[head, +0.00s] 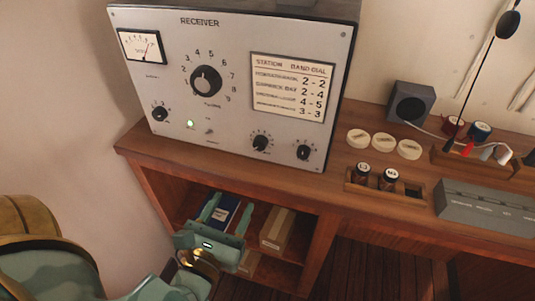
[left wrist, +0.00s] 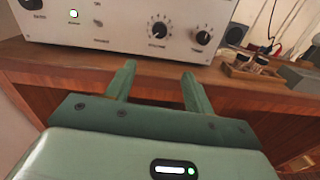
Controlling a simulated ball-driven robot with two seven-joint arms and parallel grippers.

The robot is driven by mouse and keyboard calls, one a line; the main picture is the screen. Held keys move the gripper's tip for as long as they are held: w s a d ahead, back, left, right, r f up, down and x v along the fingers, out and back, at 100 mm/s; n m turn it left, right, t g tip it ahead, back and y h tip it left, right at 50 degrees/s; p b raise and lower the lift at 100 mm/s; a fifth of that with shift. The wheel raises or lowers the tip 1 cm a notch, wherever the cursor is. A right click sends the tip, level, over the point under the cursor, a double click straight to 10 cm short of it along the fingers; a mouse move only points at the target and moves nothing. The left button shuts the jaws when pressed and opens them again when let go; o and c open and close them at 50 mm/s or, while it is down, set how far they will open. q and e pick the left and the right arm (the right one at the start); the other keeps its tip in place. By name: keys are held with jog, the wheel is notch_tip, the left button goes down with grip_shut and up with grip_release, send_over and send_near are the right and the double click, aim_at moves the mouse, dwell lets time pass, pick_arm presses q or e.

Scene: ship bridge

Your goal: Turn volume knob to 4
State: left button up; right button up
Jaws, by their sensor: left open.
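The grey receiver (head: 225,125) stands on the wooden desk. Along its lower front, right of the middle, is a small black knob (head: 260,143) with a numbered ring. It also shows in the left wrist view (left wrist: 158,30), where its small label seems to read volume. Its exact setting is too small to read. A similar black knob (head: 303,152) sits to its right. My left gripper (head: 229,211) is open and empty, below the desk top in front of the shelf. In the left wrist view its fingers (left wrist: 158,76) point toward the desk edge, below the knob and apart from it. My right gripper is out of view.
The desk's front edge (head: 230,167) lies between my left gripper and the receiver front. Boxes (head: 277,230) stand on the shelf below. A large tuning knob (head: 206,81) sits above. A wooden holder with two dark jars (head: 389,179) stands to the right.

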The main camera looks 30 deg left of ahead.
pick_arm(q)
jog(key=n+p, duration=0.1)
jog(key=p, duration=0.1)
send_near(259, 147)
jog(key=p+x, duration=0.2)
jog(key=x, duration=0.5)
jog(key=shift+w+a, duration=0.15)
jog(key=shift+w, duration=0.2)
jog(key=shift+w+a, duration=0.1)
jog(key=shift+w, duration=0.4)
jog(key=c, duration=1)
